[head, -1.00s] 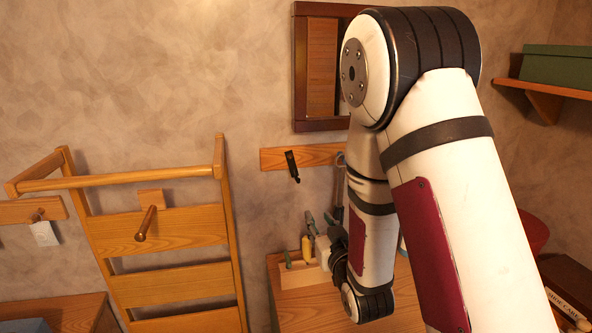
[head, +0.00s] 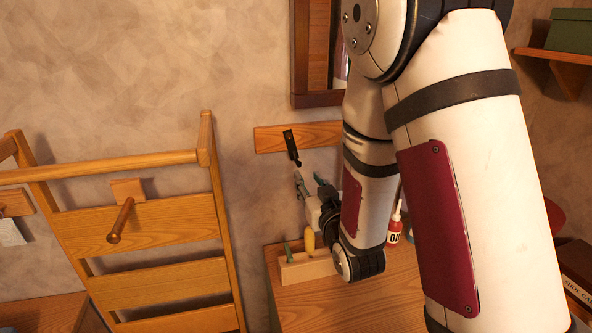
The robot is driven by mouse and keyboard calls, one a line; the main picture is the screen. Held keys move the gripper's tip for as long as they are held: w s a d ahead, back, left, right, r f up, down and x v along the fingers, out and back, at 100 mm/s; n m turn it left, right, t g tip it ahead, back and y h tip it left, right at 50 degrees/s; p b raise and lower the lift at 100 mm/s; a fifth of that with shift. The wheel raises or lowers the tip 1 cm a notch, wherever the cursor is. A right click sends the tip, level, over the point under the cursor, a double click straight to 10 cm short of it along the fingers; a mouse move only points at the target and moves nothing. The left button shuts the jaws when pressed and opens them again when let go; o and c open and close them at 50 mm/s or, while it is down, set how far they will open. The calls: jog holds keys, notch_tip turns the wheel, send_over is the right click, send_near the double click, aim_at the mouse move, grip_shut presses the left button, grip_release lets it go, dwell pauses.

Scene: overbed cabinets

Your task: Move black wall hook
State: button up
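The black wall hook (head: 291,146) is mounted on a wooden wall board (head: 268,139), right of the slatted rack. It is a narrow dark strip with its curved end at the bottom. My gripper (head: 310,181) is just below and slightly right of the hook, pointing up, with two fingertips apart. It looks empty, with a small visible gap below the hook. My arm hides the right part of the board and part of the gripper.
A wooden rack with a peg (head: 121,220) stands at left. Below my gripper, a wooden table (head: 310,308) bears a wooden block holder (head: 304,268) with small items. A red bottle (head: 394,228) stands behind my arm. A framed mirror (head: 315,100) hangs above.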

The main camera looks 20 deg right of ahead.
aim_at(298, 165)
jog(key=w+b, duration=0.6)
jog(key=b, duration=0.3)
jog(key=shift+w, duration=0.15)
jog(key=shift+w+f+b, duration=0.1)
jog(key=shift+b, duration=0.65)
jog(key=shift+w+a, duration=0.1)
jog(key=shift+w, duration=1.2)
grip_shut()
